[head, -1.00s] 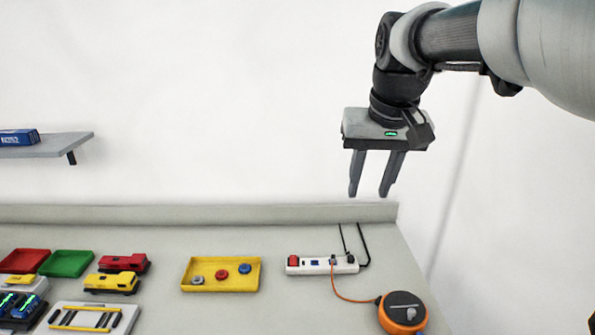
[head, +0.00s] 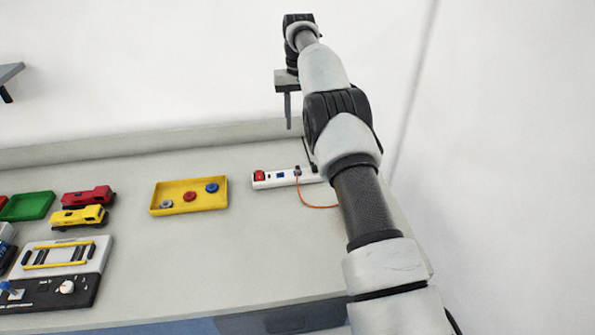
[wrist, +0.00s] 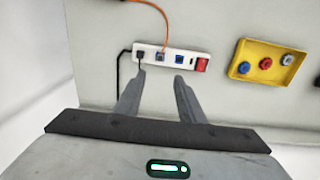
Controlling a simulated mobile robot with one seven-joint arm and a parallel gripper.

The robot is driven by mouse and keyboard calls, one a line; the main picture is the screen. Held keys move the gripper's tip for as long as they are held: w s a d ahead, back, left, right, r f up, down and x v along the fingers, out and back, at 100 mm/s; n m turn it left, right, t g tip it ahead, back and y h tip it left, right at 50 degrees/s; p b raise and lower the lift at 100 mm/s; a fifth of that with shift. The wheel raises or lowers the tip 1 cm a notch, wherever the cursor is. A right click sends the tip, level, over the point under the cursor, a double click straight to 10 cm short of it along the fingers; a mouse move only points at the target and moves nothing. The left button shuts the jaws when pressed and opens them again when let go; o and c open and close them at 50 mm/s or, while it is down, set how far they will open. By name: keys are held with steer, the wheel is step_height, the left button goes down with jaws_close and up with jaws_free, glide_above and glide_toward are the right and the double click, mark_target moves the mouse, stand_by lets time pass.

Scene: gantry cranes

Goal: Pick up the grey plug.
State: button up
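A white power strip (wrist: 190,61) lies on the bench and also shows in the head view (head: 268,182). A small greyish plug (wrist: 160,54) with an orange cord sits in the strip; it also shows in the head view (head: 297,171). A darker plug (wrist: 140,56) sits beside it, near the black cord's end; both are small, so their exact greys are hard to tell. My gripper (wrist: 160,75) is open and empty, its fingers pointing towards the strip. In the head view my gripper (head: 289,124) is above the bench's back edge, partly hidden by my arm.
A blue socket piece (wrist: 179,58) and a red switch (wrist: 202,65) are on the strip. A yellow tray (head: 158,208) with grey, red and blue discs stands to its left. Toy trucks (head: 80,217) and a green tray (head: 28,207) are further left. Bare bench lies in front.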

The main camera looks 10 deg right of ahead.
steer(key=b, duration=0.3)
glide_above(298, 166)
steer(key=f, duration=1.1)
steer(key=shift+s+f, duration=0.3)
steer(key=shift+f, duration=0.1)
steer(key=shift+w+f+p, duration=0.15)
steer(key=shift+f+p, duration=0.05)
steer(key=shift+f, duration=1.4)
steer(key=shift+w+f+p, duration=0.1)
steer(key=shift+f+p, duration=0.05)
steer(key=shift+f, duration=1.45)
jaws_close()
